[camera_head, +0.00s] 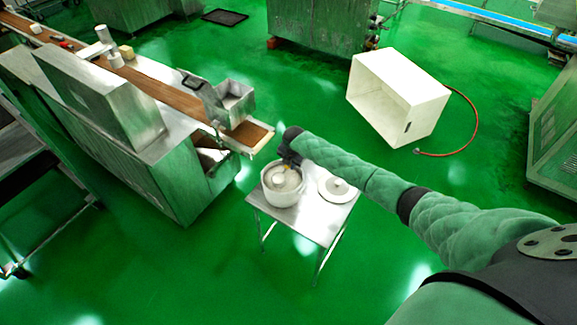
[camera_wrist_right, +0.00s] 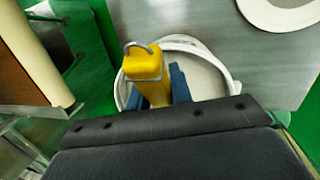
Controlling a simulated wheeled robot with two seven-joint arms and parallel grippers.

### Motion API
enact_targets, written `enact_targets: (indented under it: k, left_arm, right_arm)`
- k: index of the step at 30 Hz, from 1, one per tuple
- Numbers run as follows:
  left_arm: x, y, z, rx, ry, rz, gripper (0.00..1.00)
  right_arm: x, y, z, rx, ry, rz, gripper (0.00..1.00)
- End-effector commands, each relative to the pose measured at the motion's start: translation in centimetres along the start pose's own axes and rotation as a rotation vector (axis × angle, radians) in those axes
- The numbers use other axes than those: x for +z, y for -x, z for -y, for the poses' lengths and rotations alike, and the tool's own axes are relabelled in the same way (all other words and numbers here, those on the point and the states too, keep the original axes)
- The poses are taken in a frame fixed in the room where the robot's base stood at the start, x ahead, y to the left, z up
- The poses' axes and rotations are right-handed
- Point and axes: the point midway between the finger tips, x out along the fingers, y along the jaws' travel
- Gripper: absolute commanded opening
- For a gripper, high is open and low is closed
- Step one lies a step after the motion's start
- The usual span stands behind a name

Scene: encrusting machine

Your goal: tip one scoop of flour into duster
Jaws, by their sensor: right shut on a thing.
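My right gripper (camera_head: 289,163) reaches over the white flour tub (camera_head: 283,198) on a small metal table. In the right wrist view the gripper's blue fingers (camera_wrist_right: 155,87) are shut on the yellow handle of the scoop (camera_wrist_right: 147,68). The tub's white rim (camera_wrist_right: 205,45) shows behind and around the handle. The scoop's bowl is hidden, so I cannot tell whether it holds flour. The open metal box (camera_head: 236,97) over the conveyor's end looks like the duster; it lies up and left of the tub. My left gripper is not in view.
The small table (camera_head: 312,222) also bears a round white lid (camera_head: 337,189), right of the tub. The brown conveyor belt (camera_head: 160,90) ends close to the table. A white open crate (camera_head: 400,98) and a red hose (camera_head: 470,125) lie on the green floor beyond.

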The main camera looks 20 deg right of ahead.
Motion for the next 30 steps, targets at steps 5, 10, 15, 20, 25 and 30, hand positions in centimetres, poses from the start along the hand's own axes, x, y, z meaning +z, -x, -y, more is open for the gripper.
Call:
enact_targets:
  k: [5, 10, 15, 20, 25, 30]
  left_arm:
    - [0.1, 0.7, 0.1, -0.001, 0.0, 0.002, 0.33]
    - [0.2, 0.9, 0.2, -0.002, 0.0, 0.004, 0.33]
    - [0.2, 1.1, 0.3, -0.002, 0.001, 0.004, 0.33]
    - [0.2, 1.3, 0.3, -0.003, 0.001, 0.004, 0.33]
    - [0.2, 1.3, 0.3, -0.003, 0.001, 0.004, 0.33]
    - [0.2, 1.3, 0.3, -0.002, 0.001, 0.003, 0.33]
  right_arm:
    - [0.4, 1.2, -0.2, 0.001, -0.003, -0.015, 0.0]
    - [0.7, 2.0, -0.3, 0.004, -0.007, -0.031, 0.0]
    - [1.0, 2.9, -0.5, 0.005, -0.01, -0.049, 0.0]
    - [1.2, 3.7, -0.6, 0.006, -0.013, -0.065, 0.0]
    - [1.5, 4.5, -0.8, 0.008, -0.015, -0.081, 0.0]
    - [1.8, 5.4, -0.9, 0.009, -0.019, -0.098, 0.0]
